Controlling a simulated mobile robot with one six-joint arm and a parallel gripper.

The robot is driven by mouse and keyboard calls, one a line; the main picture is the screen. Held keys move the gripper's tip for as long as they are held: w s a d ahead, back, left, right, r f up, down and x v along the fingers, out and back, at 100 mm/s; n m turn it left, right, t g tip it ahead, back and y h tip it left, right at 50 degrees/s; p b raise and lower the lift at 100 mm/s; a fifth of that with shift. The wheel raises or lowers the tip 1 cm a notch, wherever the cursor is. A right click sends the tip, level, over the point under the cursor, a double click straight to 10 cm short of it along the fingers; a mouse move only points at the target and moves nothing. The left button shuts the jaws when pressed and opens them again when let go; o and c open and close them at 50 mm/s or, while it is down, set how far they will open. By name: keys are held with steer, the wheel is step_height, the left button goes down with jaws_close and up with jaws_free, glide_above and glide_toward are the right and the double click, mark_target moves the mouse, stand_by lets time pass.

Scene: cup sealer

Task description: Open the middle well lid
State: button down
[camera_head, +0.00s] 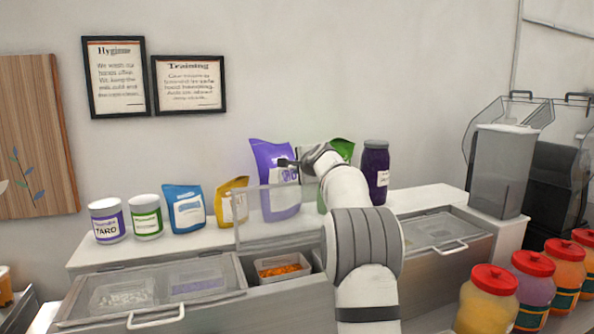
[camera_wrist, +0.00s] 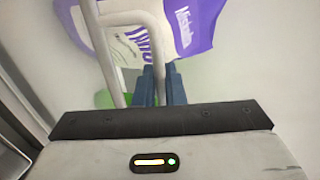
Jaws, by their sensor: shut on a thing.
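The middle well lid (camera_head: 250,232) is a clear panel in a pale frame. It stands raised, near upright, at the back of its well, in front of the bags. The open middle well shows a tray of orange pieces (camera_head: 280,270). My gripper (camera_head: 286,163) is at the lid's top edge, shut on the lid's handle. In the wrist view the grey metal handle (camera_wrist: 153,35) runs down to my dark blue fingertips (camera_wrist: 158,85). My arm hides the right part of the lid and well.
The left lid (camera_head: 190,280) and right lid (camera_head: 437,230) lie closed. A purple bag (camera_head: 270,160) stands close behind the raised lid. Other bags, tubs and a dark jar (camera_head: 375,170) line the shelf. Red-topped jars (camera_head: 488,300) stand at front right.

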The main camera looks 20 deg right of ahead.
steer(key=shift+f, duration=0.1)
steer(key=c, duration=1.6)
jaws_free()
steer(key=shift+c, duration=0.2)
steer(key=shift+s, duration=0.1)
steer(key=b+v, duration=0.3)
steer(key=v, duration=0.4)
steer(key=shift+s+r, duration=0.2)
steer(key=shift+s, duration=0.15)
